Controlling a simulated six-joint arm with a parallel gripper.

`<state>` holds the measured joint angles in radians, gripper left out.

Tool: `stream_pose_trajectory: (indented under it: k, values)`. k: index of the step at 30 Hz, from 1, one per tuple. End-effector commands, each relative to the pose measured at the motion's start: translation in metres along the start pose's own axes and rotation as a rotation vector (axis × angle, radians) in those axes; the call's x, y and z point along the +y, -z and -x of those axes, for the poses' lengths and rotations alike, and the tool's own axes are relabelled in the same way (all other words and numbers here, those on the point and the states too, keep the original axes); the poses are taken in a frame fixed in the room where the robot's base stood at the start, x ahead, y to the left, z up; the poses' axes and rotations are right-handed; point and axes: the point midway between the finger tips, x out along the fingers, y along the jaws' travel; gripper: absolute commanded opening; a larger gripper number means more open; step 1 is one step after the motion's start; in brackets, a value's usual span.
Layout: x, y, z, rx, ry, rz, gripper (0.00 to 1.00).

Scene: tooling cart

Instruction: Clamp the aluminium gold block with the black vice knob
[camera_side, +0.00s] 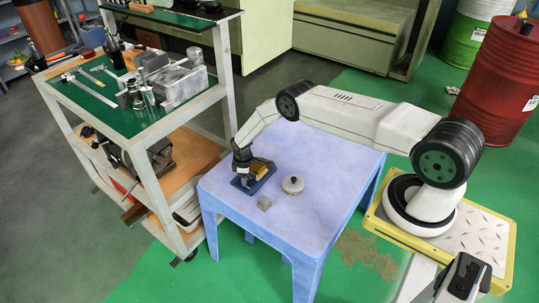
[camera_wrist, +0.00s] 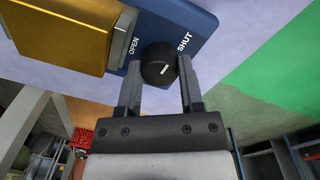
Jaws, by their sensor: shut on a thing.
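The gold aluminium block (camera_wrist: 68,32) lies on the blue vice (camera_wrist: 188,22) at the upper left of the wrist view, next to a grey jaw plate (camera_wrist: 124,34). In the side view the gold block (camera_side: 259,170) shows beside my gripper (camera_side: 242,170). The black vice knob (camera_wrist: 158,65) sits between the labels OPEN and SHUT, and its white pointer mark slants toward the SHUT side. My gripper (camera_wrist: 158,82) is shut on the knob, with one finger on each side. Whether the jaw plate touches the block is not clear.
The vice stands on a pale blue table (camera_side: 330,170). A round lidded metal container (camera_side: 292,185) and a small grey block (camera_side: 264,203) are on it, right and in front of the vice. A tooling cart (camera_side: 130,115) stands to the left. The table's right part is clear.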

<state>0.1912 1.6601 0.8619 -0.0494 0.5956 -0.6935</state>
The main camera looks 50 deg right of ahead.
Motion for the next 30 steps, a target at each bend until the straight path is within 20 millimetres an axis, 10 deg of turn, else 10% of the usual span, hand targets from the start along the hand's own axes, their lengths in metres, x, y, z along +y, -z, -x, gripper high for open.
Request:
stream_pose_trajectory:
  k: [9,10,11,30]
  values:
    - [0.0,0.001,0.0,0.002,-0.002,-0.007,0.0]
    - [0.0,0.001,0.0,0.002,-0.002,-0.007,0.57]
    - [0.0,0.001,0.001,0.002,-0.002,-0.007,0.63]
    - [0.001,0.001,0.012,0.001,-0.001,-0.006,0.63]
